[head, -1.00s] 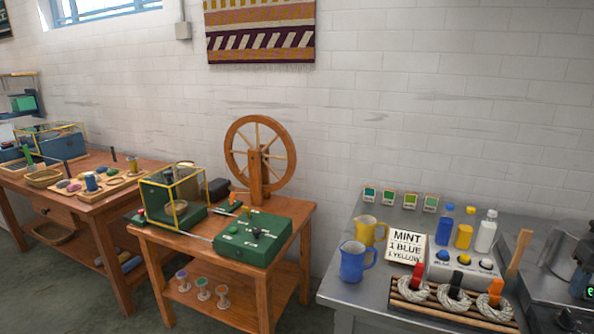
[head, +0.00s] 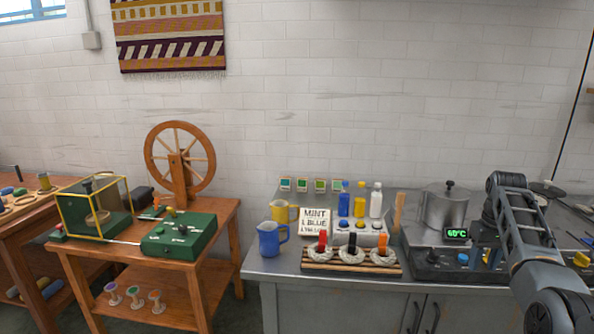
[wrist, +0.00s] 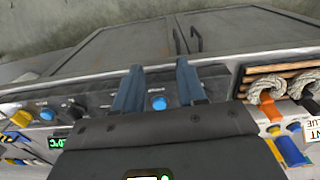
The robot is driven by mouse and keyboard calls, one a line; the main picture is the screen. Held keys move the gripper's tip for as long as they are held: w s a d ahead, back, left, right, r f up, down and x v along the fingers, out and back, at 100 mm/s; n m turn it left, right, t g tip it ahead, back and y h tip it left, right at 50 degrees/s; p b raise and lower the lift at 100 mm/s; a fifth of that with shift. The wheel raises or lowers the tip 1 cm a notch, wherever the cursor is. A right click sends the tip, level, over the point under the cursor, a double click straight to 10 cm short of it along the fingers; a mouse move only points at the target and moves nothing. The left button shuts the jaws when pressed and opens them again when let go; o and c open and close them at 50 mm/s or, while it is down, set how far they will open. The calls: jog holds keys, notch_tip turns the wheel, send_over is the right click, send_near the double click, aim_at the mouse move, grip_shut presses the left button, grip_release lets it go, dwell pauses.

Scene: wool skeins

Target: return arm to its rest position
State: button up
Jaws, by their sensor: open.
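My gripper (wrist: 160,85) is open and empty in the wrist view, its two blue-grey fingers spread apart. A blue button (wrist: 159,103) on a dark control panel shows between the fingers; I cannot tell how far off it is. In the head view my arm (head: 522,225) is bent over the right part of the metal counter, beside the steel pot (head: 445,208).
The metal counter (head: 276,263) holds a hotplate with a display reading 60°C (head: 457,233), two jugs, dye bottles and a rack (head: 352,267) of white skeins. A wooden table (head: 215,222) with a spinning wheel (head: 180,160) stands left. The wall above the counter is clear.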

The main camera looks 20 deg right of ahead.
jog(key=s+a+f+n+t+h, duration=0.1)
jog(key=s+a+f+t+h, duration=0.1)
jog(key=a+f, duration=1.25)
jog(key=s+a+f+n+t+h, duration=0.1)
jog(key=s+a+f+t, duration=0.1)
jog(key=s+a+f, duration=0.4)
jog(key=s+a+f+n+t, duration=0.1)
jog(key=s+a+f+t, duration=0.15)
jog(key=a, duration=0.55)
jog(key=s+a+r+n+t, duration=0.1)
jog(key=s+a+r+t, duration=0.1)
jog(key=s+a+r, duration=0.35)
jog(key=s+a+r+n+t, duration=0.1)
jog(key=s+a+r+t, duration=0.15)
jog(key=s+a, duration=0.55)
jog(key=s+a+r+t+y, duration=0.1)
jog(key=s+a+r, duration=0.1)
jog(key=s+r, duration=0.4)
jog(key=s+a+r+n+t+y, duration=0.1)
jog(key=s+r, duration=0.6)
jog(key=r, duration=0.8)
jog(key=a+t+y, duration=0.1)
jog(key=a, duration=0.1)
jog(key=shift+a+t, duration=0.3)
jog(key=shift+a, duration=0.05)
